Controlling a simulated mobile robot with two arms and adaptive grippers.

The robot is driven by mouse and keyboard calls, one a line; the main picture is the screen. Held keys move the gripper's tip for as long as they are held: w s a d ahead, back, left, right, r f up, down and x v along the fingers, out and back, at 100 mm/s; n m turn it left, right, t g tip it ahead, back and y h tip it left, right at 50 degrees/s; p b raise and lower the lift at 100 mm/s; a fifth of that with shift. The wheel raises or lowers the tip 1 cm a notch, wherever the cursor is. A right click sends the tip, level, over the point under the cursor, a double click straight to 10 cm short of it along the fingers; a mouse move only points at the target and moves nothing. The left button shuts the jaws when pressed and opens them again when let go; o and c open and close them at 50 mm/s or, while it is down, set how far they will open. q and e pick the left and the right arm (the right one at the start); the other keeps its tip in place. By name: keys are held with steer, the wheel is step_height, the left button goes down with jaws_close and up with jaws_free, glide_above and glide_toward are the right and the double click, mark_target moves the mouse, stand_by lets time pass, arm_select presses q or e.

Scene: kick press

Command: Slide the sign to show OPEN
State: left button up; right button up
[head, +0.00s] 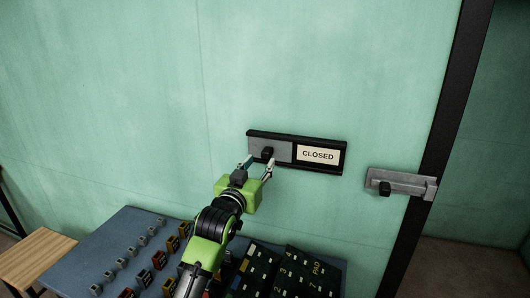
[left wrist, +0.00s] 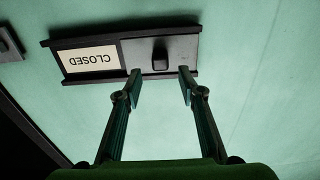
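The sign (head: 297,136) is a dark frame on the green wall. Its grey slider plate (head: 283,150) with a black knob (head: 267,153) covers the left half, and a white CLOSED label (head: 318,155) shows on the right half. My left gripper (head: 259,165) is in front of the slider, with its fingers spread near the knob. In the left wrist view the sign appears upside down, and the open fingertips (left wrist: 160,87) are at the slider's edge with the knob (left wrist: 160,54) between them but beyond the tips. No contact with the knob is visible. My right gripper is not in view.
A grey latch with a black knob (head: 385,188) is on the wall to the right, by the dark door edge (head: 447,130). Below is a blue table (head: 128,226) with several small blocks and dark numbered panels (head: 300,272). A wooden bench (head: 36,257) stands at left.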

mark_target(265, 156)
arm_select(q)
steer(key=shift+p+x, duration=0.7)
steer(key=shift+x, duration=2.2)
jaws_close()
